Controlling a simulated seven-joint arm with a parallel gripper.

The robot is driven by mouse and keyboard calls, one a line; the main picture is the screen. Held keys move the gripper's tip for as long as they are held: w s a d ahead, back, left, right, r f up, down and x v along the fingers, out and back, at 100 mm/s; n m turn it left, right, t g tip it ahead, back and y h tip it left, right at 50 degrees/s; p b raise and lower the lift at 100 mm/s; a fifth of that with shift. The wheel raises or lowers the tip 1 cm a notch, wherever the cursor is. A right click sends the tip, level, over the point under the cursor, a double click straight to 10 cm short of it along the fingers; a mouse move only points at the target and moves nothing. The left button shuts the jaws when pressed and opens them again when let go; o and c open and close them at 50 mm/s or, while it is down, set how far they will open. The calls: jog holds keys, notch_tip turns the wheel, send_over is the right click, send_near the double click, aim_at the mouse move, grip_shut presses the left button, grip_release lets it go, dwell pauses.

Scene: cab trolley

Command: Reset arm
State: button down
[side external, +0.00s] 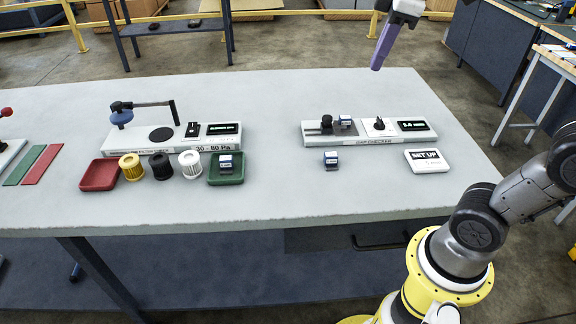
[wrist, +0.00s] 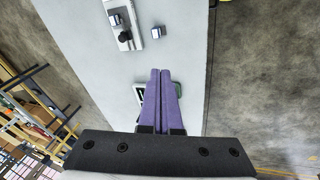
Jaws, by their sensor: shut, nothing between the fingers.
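My gripper (side external: 376,66) is held in the air above the back of the table, right of the middle in the side view, with its purple fingers pointing down. In the wrist view its two fingers (wrist: 160,72) lie side by side, shut with nothing between them. They touch nothing that I can see.
The grey table (side external: 290,105) bears a checker station (side external: 370,138) with a small block on it. A loose block (side external: 331,159) lies in front. A lever station (side external: 150,132) stands left, with several filters, a red tray (side external: 98,187) and a green tray (side external: 226,182) holding a block.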

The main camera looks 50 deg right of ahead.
jog(key=s+a+f+m+t+y, duration=0.1)
jog(key=s+a+f+m+t, duration=0.1)
jog(key=s+f+m, duration=0.4)
jog(key=s+a+f, duration=0.1)
jog(key=s+f, duration=0.2)
jog(key=f, duration=0.3)
jog(key=shift+a+y, duration=0.15)
jog(key=shift+y, duration=0.15)
